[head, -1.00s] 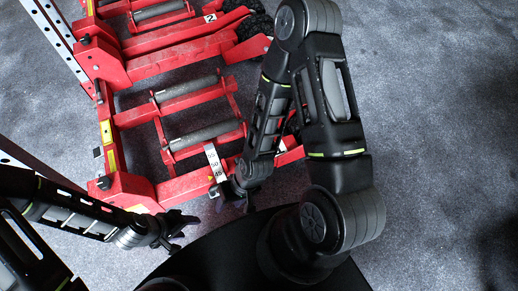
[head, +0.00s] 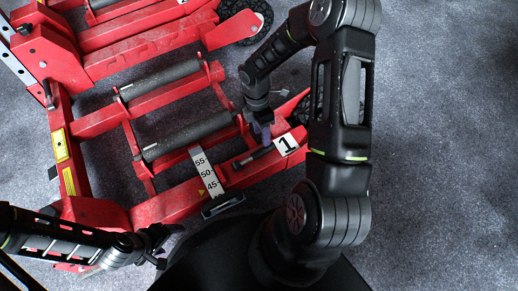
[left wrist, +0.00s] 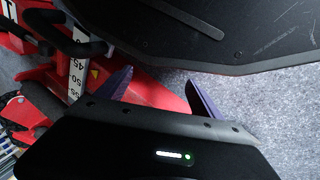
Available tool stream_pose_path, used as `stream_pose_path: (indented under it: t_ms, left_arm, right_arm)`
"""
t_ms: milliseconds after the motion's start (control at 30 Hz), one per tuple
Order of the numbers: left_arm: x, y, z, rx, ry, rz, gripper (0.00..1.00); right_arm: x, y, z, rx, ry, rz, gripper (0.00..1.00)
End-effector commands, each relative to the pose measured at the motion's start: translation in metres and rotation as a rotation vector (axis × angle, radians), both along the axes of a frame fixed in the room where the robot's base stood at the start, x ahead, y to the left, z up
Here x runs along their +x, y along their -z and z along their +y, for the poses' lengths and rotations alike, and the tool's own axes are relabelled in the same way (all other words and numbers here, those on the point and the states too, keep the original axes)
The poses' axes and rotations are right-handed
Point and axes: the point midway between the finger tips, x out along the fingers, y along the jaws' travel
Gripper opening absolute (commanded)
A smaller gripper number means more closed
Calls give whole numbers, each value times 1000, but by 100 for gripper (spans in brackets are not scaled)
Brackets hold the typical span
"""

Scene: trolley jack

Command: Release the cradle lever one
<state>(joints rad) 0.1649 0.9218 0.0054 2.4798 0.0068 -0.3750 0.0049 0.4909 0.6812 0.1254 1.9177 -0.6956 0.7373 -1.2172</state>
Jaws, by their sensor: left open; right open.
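The red trolley jack frame (head: 160,207) fills the left of the head view. A short black lever (head: 251,157) lies on its front beam beside the white label 1 (head: 286,144). My right gripper (head: 266,136) is open, pointing down with purple fingers right at the lever's right end; whether they straddle or touch it, I cannot tell. My left gripper (head: 160,246) is open and empty near the beam's left end. In the left wrist view, its purple fingers (left wrist: 158,92) are spread, with a red beam (left wrist: 150,90) beyond them. A black lever (left wrist: 25,40) shows at upper left.
A white scale strip (head: 207,172) marked 45, 50, 55 ends at a black loop handle (head: 223,204) on the front beam. Grey rollers (head: 187,135) lie behind. A black wheel (head: 247,20) stands at the back. Grey carpet at the right is free.

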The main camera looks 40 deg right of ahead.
Motion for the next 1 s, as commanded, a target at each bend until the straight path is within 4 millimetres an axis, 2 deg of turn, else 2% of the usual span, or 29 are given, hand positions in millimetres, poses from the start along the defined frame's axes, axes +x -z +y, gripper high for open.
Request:
stream_pose_path:
  t_ms: [300,467,833,1000]
  left_arm:
    - [0,0,0,0,0,-1,76]
    - [1,4,0,0,-1,-2,76]
    - [4,29,0,2,-5,-12,76]
    - [6,35,-1,3,-8,-15,76]
  right_arm:
    - [0,-1,-2,-2,-7,2,47]
    - [-2,7,-1,-1,-5,4,47]
    - [-12,60,0,-1,-5,5,47]
    - [-15,75,1,-1,-4,2,47]
